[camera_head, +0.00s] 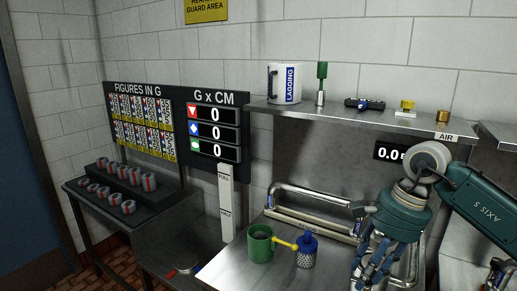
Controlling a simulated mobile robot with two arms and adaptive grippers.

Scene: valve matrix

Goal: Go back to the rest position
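My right gripper (372,272) is at the lower right of the head view, at the end of my teal arm. It points down over the steel bench, to the right of a green cup and a blue-topped mesh cylinder. Its fingers look spread, with nothing seen between them. It stands in front of a steel handle frame and hides part of it. My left gripper is not in view.
The green cup (261,245) and mesh cylinder (306,253) stand on the steel bench (228,268). Above, a shelf (345,117) holds a white mug (284,83) and small parts. Striped rolls sit on a dark rack (150,197) at left.

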